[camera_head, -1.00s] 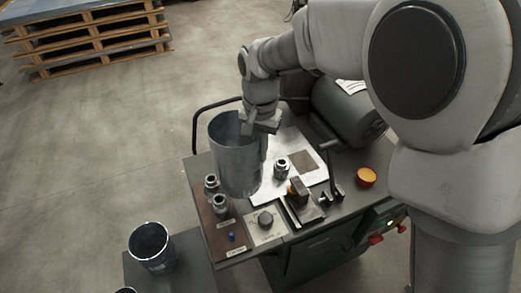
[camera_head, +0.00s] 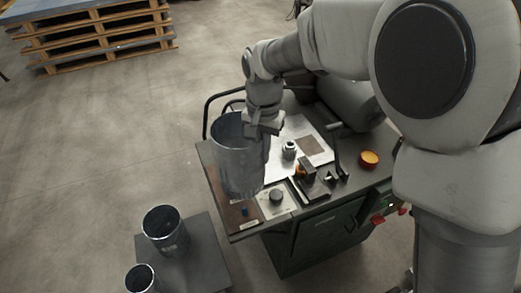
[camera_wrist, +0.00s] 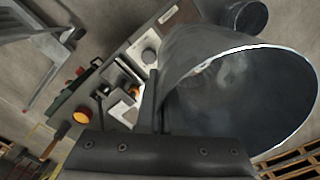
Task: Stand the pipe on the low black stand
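The pipe (camera_head: 238,158) is a wide grey sheet-metal tube, upright and open at the top. My gripper (camera_head: 262,128) is shut on the right side of its upper rim and carries it over the left part of the machine bench. In the wrist view the pipe's open mouth (camera_wrist: 245,100) fills the right side, with a dark finger (camera_wrist: 152,105) against its wall. The low black stand (camera_head: 205,255) is at the lower left, apart from the pipe. Two smaller metal cans, one (camera_head: 165,230) behind the other (camera_head: 141,279), are on it. The pipe's lower edge is partly unclear.
The machine bench (camera_head: 330,195) has a paper sheet, a round fitting (camera_head: 289,150), a knob (camera_head: 276,196), a lever (camera_head: 337,150) and an orange button (camera_head: 369,159). A black rail (camera_head: 207,112) curves at its back left. Pallets (camera_head: 95,40) stand far left; the floor between is clear.

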